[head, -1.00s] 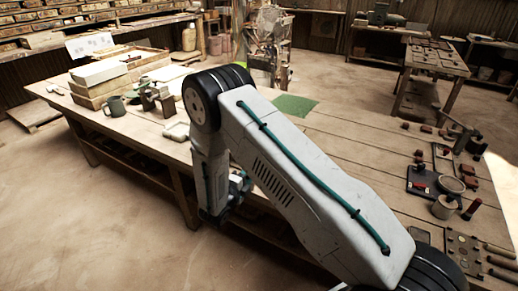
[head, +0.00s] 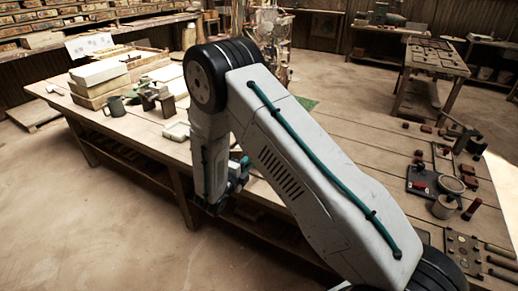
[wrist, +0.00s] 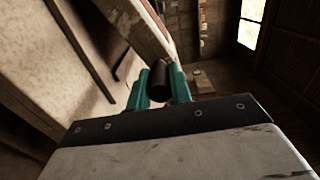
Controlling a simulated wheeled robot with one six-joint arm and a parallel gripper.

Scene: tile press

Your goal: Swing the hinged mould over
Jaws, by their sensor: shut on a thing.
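My gripper (wrist: 164,90) shows in the wrist view with two teal fingers shut on a dark round handle (wrist: 160,74). In the head view, my gripper (head: 238,178) is at the workbench's near edge, mostly behind my own arm. What the handle joins is too dark and hidden to tell. I cannot make out the hinged mould clearly in either view.
The long wooden workbench (head: 345,130) runs across the head view.

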